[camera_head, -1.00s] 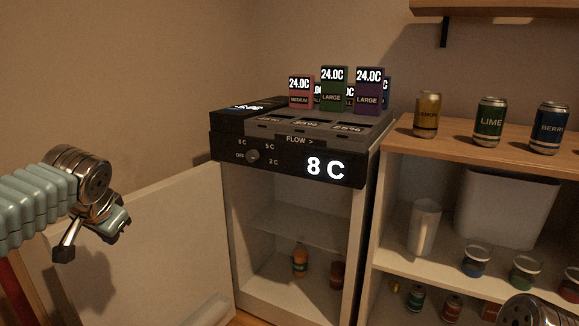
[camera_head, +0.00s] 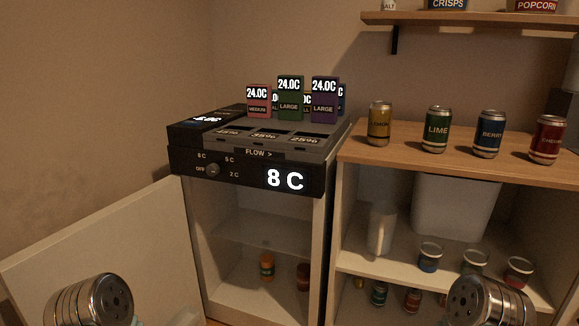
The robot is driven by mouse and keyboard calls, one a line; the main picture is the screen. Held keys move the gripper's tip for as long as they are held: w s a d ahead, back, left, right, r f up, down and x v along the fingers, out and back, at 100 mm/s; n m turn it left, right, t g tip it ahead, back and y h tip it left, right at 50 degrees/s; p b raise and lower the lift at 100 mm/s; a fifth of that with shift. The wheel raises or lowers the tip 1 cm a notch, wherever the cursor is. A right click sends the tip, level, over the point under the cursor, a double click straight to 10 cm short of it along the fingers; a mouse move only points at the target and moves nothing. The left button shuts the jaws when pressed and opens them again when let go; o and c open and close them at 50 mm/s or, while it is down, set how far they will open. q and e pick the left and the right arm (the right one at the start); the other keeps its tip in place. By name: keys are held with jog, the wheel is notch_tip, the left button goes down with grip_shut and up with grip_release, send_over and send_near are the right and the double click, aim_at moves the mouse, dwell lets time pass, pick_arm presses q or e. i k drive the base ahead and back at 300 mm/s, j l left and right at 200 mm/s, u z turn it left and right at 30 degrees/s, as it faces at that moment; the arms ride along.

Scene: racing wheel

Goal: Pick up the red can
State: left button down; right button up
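The red can (camera_head: 547,139), labelled like cherry, stands upright on the wooden counter top at the far right of the head view. It is the rightmost in a row with a blue berry can (camera_head: 488,134), a green lime can (camera_head: 437,130) and a yellow lemon can (camera_head: 379,124). Nothing touches it. Metal joints of my left and right arms show at the bottom left and bottom right edges. Both are well below the counter top and apart from the red can. The fingers of both grippers are out of sight.
An open fridge (camera_head: 258,237) stands left of the counter, its door (camera_head: 100,250) swung left. Its dispenser top carries several coloured boxes. Below the counter top are a white bin (camera_head: 455,205), a pitcher (camera_head: 381,228) and small tubs. A wall shelf (camera_head: 470,22) hangs above the cans.

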aim_at(549, 133)
jog(key=z, duration=1.45)
jog(key=i+l+u, duration=0.1)
jog(key=l, duration=0.2)
jog(key=i+l+u, duration=0.1)
jog(key=i+l, duration=0.1)
jog(key=l, duration=0.1)
